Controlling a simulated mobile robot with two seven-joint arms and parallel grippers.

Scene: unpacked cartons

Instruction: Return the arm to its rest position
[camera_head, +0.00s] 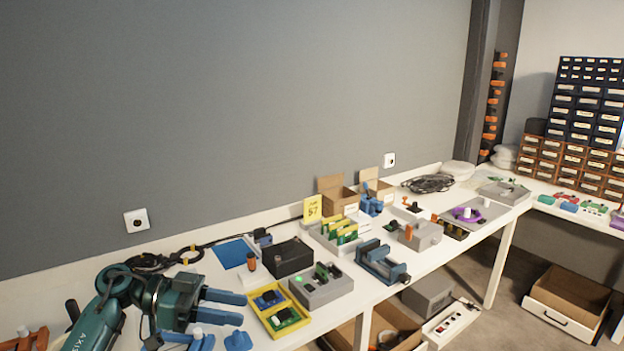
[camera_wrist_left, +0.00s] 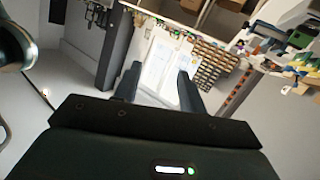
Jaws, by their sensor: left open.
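My left arm comes in at the lower left of the head view. Its gripper (camera_head: 222,307) has two blue fingers, spread apart with nothing between them, and points right over the near left end of the white bench (camera_head: 386,290). In the left wrist view the two dark fingers (camera_wrist_left: 158,90) are also apart and empty. Behind them that view shows a tilted picture of the room, with white panels and drawer units at a distance. My right gripper is in neither view.
A yellow tray (camera_head: 299,341) with green and blue boards lies just right of the gripper. A grey fixture box (camera_head: 325,293), a black box (camera_head: 287,257) and a blue vise (camera_head: 381,262) stand farther right. Open cardboard cartons (camera_head: 338,201) stand against the wall. Space above the bench is free.

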